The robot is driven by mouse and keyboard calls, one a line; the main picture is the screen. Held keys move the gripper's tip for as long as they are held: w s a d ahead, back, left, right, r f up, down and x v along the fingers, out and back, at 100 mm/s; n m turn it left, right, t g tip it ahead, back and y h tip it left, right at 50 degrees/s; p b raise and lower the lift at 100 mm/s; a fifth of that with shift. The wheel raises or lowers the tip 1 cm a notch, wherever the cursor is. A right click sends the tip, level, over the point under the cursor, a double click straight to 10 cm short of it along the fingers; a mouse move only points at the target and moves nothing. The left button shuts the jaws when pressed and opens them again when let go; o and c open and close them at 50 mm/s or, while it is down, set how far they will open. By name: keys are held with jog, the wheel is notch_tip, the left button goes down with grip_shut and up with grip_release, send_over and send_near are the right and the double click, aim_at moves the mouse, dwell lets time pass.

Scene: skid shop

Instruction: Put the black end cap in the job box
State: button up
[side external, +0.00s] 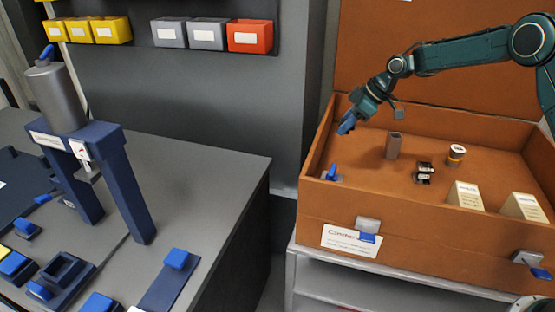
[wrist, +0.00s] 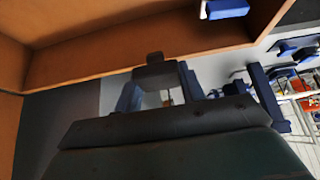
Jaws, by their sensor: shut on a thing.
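The job box (side external: 352,206) is a large orange-brown open chest on a grey stand at the right. My gripper (side external: 347,124) has blue fingers and hangs over its left end, around rim height and above the box floor. In the wrist view my gripper (wrist: 160,90) is shut on a small dark piece, which looks like the black end cap (wrist: 155,74). The end cap is too small to make out in the side view. The box wall (wrist: 130,40) crosses the upper part of the wrist view, close to the held piece.
In the box are a blue-handled clamp (side external: 331,172), a brown-grey block (side external: 394,146), a black part (side external: 424,172), a round tin (side external: 456,154) and two cream cartons (side external: 465,196). A workbench (side external: 215,185) with a blue press (side external: 120,180) stands left, across a gap.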

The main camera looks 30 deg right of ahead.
notch_tip(320, 180, down, 13)
jog(key=shift+r, duration=0.15)
jog(key=shift+f, duration=2.15)
jog(key=shift+f, duration=0.15)
jog(key=o, duration=0.9)
jog(key=shift+o, duration=0.2)
jog(key=v, duration=1.2)
